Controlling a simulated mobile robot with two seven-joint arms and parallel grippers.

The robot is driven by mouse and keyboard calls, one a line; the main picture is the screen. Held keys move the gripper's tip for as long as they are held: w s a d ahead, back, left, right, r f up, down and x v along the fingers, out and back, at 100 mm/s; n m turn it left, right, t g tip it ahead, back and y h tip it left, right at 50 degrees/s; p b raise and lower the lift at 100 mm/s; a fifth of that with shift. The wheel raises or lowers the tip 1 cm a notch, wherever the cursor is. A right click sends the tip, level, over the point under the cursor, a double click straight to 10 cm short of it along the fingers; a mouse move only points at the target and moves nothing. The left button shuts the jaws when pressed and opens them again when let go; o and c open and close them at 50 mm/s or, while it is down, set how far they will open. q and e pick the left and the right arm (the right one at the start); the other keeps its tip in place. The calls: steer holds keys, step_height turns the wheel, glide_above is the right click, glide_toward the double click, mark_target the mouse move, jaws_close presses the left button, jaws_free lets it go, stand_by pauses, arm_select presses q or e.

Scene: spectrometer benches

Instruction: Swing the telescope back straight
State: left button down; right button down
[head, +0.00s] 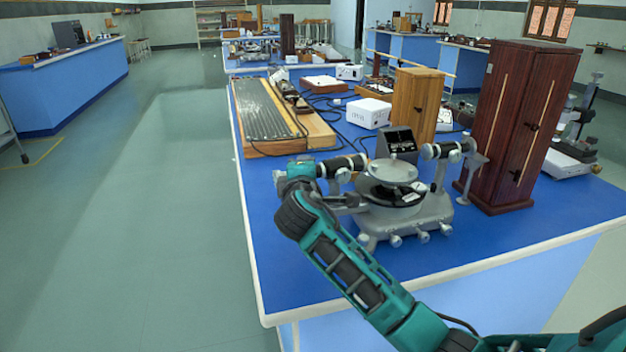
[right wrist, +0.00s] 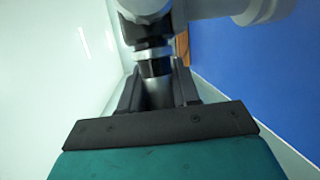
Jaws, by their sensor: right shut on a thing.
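A grey spectrometer (head: 405,215) stands on the blue bench top near its front. Its round table (head: 393,173) sits on top in the middle. The telescope (head: 343,164), a black and silver tube, points out to the left. A second tube (head: 447,150) points right on the other side. My right gripper (head: 300,172) is at the telescope's outer left end and is shut on it. The right wrist view shows the telescope's dark end (right wrist: 153,65) between my right fingers (right wrist: 158,92). My left gripper is out of view.
A tall dark wooden cabinet (head: 520,125) stands close to the right of the spectrometer. A small black display box (head: 398,145) is just behind it. A long grooved board (head: 268,112) and a white box (head: 368,113) lie farther back. The bench's left edge is close to my right gripper.

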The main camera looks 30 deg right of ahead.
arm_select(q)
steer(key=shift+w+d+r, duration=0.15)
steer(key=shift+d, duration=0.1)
arm_select(e)
steer(key=shift+w+d+m+g+h, duration=0.25)
steer(key=shift+w+m+g+h, duration=0.35)
steer(key=shift+w, duration=0.5)
steer(key=c, duration=0.9)
jaws_free()
arm_select(q)
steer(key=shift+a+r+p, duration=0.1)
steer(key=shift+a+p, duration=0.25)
steer(key=shift+p, duration=0.1)
arm_select(e)
steer(key=v, duration=1.3)
steer(key=shift+f, duration=0.2)
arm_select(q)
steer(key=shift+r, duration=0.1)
